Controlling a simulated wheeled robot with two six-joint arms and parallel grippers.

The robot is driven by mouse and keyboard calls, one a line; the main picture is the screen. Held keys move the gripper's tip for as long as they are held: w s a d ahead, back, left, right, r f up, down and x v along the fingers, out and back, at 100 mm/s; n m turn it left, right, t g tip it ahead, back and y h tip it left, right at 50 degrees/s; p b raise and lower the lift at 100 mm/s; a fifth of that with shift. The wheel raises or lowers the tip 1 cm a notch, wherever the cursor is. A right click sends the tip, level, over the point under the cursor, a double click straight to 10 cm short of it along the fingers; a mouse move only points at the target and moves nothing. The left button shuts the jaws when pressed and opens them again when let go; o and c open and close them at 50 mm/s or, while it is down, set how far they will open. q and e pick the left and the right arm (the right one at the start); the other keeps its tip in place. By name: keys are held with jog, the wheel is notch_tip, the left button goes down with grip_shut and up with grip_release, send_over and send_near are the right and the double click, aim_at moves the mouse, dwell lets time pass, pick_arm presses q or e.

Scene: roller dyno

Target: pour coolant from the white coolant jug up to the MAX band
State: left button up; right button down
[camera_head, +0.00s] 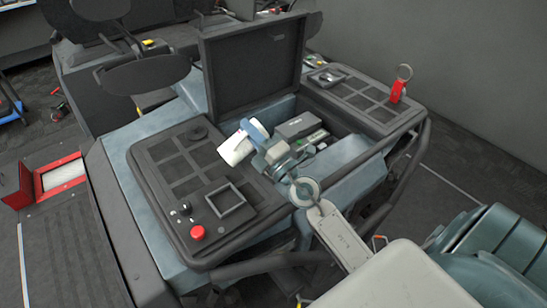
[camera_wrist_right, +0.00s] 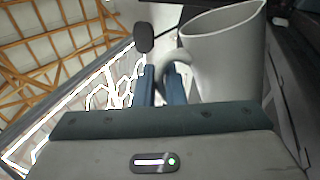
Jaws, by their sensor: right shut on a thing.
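The white jug (camera_head: 236,148) is in the air over the left panel's inner edge, beside the open bay. It looks tilted in the head view. My right gripper (camera_head: 257,137) is shut on its handle. In the right wrist view the jug (camera_wrist_right: 222,60) shows its open mouth and side, with the blue fingers (camera_wrist_right: 162,88) at the handle. I cannot tell whether there is liquid in it. No MAX band can be made out. My left gripper is not in view.
A raised dark lid (camera_head: 255,62) stands behind the bay, which holds a grey block (camera_head: 303,124) and other parts. The left panel carries a red button (camera_head: 197,233) and a square frame (camera_head: 224,200). A red tag with a ring (camera_head: 398,90) is on the right panel (camera_head: 372,98).

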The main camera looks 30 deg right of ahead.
jog(key=shift+a+r+n, duration=0.15)
jog(key=shift+r+n, duration=0.15)
jog(key=shift+n, duration=0.2)
jog(key=shift+r+n+y+p, duration=0.4)
jog(key=shift+r+p, duration=0.1)
jog(key=shift+p, duration=0.3)
jog(key=shift+w+a+r+n+g+y+p, duration=0.1)
jog(key=shift+a+r+n+g+y+p, duration=0.3)
jog(key=shift+n, duration=0.3)
jog(key=shift+d+f, duration=0.1)
jog(key=shift+f, duration=0.05)
